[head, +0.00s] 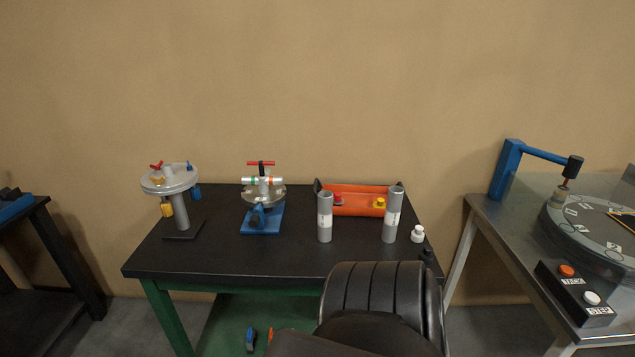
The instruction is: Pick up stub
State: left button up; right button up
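No part in view is clearly marked as the stub. A small white fitting (417,234) stands just right of the right cylinder. A clamp fixture (262,217) on a blue base holds a short white horizontal pipe piece (262,181) with green and orange bands under a red T-handle. I cannot tell which of these is the stub. Neither of my grippers shows in the head view.
An orange tray (356,206) with red and yellow parts lies behind the cylinders. A steel bench (485,215) with a dial and buttons stands right. The black table's (200,262) front left is clear.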

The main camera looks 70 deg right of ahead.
aim_at(325, 217)
jog(key=z, duration=0.55)
jog(key=i, duration=0.75)
jog(key=z, duration=1.35)
jog(key=i, duration=0.45)
jog(key=z, duration=0.4)
